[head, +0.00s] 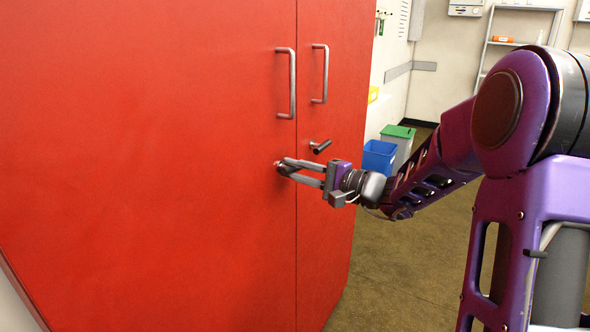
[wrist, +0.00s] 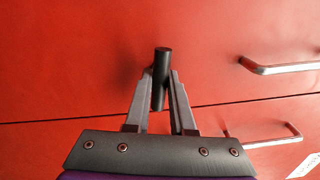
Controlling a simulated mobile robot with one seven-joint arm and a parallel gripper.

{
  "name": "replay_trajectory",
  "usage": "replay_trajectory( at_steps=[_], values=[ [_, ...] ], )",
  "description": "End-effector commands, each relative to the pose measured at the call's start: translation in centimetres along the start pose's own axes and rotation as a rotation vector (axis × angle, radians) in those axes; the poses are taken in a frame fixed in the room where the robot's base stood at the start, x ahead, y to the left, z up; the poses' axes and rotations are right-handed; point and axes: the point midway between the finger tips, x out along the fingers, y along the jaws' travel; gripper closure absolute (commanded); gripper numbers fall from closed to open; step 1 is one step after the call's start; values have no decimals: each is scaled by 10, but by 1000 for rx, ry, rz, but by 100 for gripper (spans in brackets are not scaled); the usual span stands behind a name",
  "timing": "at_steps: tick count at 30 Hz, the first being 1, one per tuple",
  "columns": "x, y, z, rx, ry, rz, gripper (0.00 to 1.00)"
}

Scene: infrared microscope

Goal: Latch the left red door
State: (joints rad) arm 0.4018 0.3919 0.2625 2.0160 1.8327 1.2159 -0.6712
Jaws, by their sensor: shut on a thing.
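A red cabinet fills the left of the head view, its left red door (head: 150,130) beside the right red door (head: 335,200). Both look flush at the vertical seam. In the wrist view, a short dark latch lever (wrist: 161,64) on the left door lies across the picture's height, its lower part between my fingers. My gripper (head: 284,166) reaches this latch from the right, below the left door's handle (head: 286,83). It also shows in the wrist view (wrist: 161,78), its fingers closed in on the lever. In the head view my fingers hide most of this latch.
The right door's dark latch (head: 321,146) sticks out just above my gripper, below the right handle (head: 320,73). A blue bin (head: 380,157) and a green-lidded bin (head: 398,133) stand behind, right of the cabinet. The floor (head: 400,280) in front is clear.

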Motion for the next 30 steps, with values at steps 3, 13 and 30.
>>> replay_trajectory(
  at_steps=[3,13,30],
  values=[
    [0,-1,0,44,0,0,100],
    [0,-2,1,296,0,0,100],
    [0,-4,1,839,-1,0,100]
  ],
)
